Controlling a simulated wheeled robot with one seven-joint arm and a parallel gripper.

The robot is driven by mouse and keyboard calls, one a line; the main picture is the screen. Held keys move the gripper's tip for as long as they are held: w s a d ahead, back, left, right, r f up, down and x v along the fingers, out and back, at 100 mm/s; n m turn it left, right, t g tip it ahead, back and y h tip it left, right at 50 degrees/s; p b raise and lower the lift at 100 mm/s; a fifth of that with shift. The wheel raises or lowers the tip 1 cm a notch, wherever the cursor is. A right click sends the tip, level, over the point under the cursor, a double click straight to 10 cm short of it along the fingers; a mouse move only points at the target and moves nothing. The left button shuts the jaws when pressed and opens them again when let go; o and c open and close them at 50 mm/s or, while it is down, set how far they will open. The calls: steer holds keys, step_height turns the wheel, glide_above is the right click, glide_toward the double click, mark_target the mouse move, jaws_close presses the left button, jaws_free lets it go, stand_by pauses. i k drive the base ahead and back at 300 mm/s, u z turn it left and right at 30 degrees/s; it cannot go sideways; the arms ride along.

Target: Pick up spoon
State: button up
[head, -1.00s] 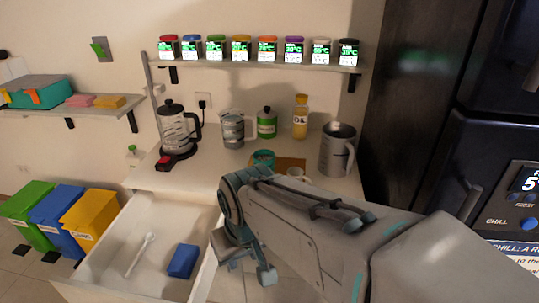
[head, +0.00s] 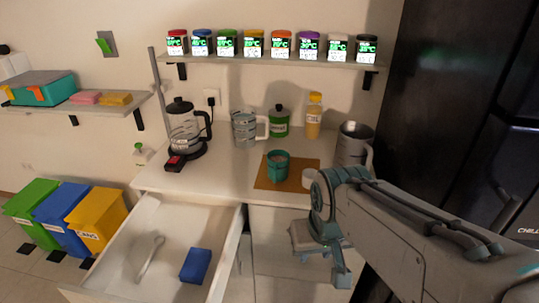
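A white spoon (head: 150,257) lies in the open white drawer (head: 222,285), left of a blue block. My gripper (head: 325,262) hangs to the right of the drawer, in front of the cabinet front and well apart from the spoon. I see it from the side and nothing shows in it. The gap between its fingers is not clear from this angle.
The blue block (head: 196,265) lies in the drawer. The counter holds a teal cup (head: 278,168) on a brown board (head: 258,178), a French press (head: 184,128), an oil bottle (head: 313,118) and a metal jug (head: 352,145). Spice dispensers (head: 254,42) line the shelf above.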

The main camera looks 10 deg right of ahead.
mark_target(159, 240)
steer(key=u, duration=3.35)
steer(key=i, duration=1.35)
steer(key=z, duration=2.6)
steer(key=i, duration=0.2)
steer(key=z, duration=0.15)
